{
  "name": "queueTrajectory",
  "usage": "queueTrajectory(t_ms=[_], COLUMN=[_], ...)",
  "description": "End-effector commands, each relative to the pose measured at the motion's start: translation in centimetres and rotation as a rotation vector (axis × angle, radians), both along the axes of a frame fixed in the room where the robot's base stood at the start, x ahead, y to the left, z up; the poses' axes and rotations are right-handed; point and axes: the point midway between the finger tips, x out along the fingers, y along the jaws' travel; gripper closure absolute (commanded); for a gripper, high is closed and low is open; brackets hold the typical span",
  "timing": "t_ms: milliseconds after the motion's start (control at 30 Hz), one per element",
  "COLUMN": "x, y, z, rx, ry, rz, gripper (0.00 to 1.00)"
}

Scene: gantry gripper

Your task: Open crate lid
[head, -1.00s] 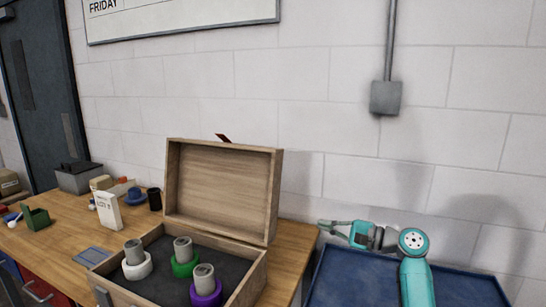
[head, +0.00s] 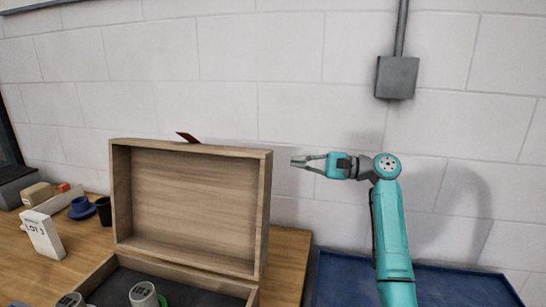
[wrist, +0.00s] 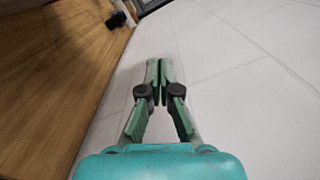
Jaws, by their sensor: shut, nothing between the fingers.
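A wooden crate (head: 178,273) stands on the table at the lower left, its lower part cut off by the frame's edge. Its lid (head: 190,207) is open and stands upright at the back of the crate, inner face toward me. A reddish-brown tab (head: 188,138) shows above the lid's top edge. My gripper (head: 298,162) is to the right of the lid, apart from it in the picture, pointing left. In the wrist view its fingertips (wrist: 159,66) are together with nothing between them, and the crate is not in that view.
A white block wall (head: 300,60) is behind, with a grey wall box (head: 396,77).

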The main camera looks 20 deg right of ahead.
Motion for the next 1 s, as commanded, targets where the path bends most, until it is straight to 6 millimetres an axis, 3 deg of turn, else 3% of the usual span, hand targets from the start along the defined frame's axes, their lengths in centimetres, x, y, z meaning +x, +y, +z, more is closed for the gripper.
queueTrajectory(t_ms=[567,1000], x=[5.3,3.0], y=[7.9,10.5], z=[0.1,1.8], rx=[-0.001,-0.001], ry=[0.0,-0.001], rz=[0.003,-0.001], gripper=[1.0,1.0])
